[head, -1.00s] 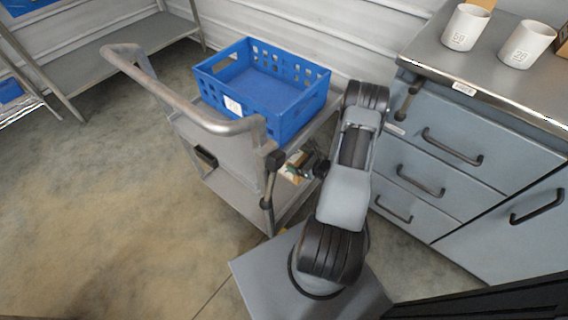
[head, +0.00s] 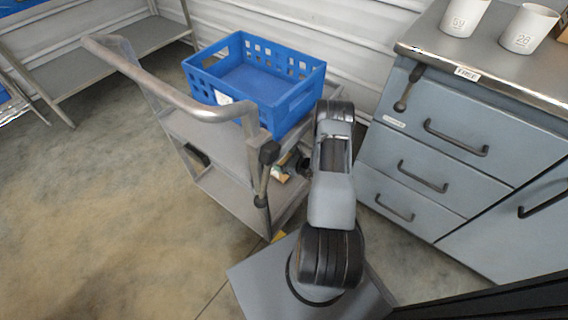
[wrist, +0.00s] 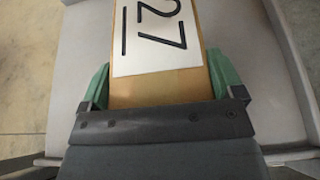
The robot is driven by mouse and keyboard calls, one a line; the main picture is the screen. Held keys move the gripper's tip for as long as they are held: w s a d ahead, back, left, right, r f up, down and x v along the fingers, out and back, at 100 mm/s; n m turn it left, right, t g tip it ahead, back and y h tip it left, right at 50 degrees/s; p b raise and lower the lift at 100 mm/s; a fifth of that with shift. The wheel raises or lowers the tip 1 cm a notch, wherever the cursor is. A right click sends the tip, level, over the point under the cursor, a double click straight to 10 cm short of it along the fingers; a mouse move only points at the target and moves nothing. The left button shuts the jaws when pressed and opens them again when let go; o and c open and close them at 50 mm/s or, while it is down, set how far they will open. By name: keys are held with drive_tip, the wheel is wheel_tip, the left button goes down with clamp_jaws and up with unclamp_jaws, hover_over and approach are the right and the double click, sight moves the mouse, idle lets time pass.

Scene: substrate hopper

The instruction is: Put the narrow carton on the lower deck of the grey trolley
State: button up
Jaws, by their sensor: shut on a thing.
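The narrow carton (wrist: 155,90) is tan with a white label reading 27. It fills the top middle of the wrist view, between the green fingers of my gripper (wrist: 160,85), which is shut on it. In the head view the carton (head: 281,173) is a small patch beside my gripper (head: 290,170), largely hidden by the trolley post and my arm. The grey trolley (head: 215,190) stands left of my arm, and the carton is over its lower deck. I cannot tell whether the carton touches the deck.
A blue crate (head: 290,103) sits on the trolley's upper deck, above my gripper. A blue-grey drawer cabinet (head: 470,190) stands close on the right, with white cups (head: 528,30) on top. A low shelf (head: 110,55) is at the back left. The floor at left is clear.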

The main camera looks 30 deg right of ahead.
drive_tip(key=shift+f, duration=0.45)
drive_tip(key=o, duration=1)
drive_tip(key=p+v, duration=0.3)
drive_tip(key=v, duration=0.9)
drive_tip(key=shift+d, duration=0.1)
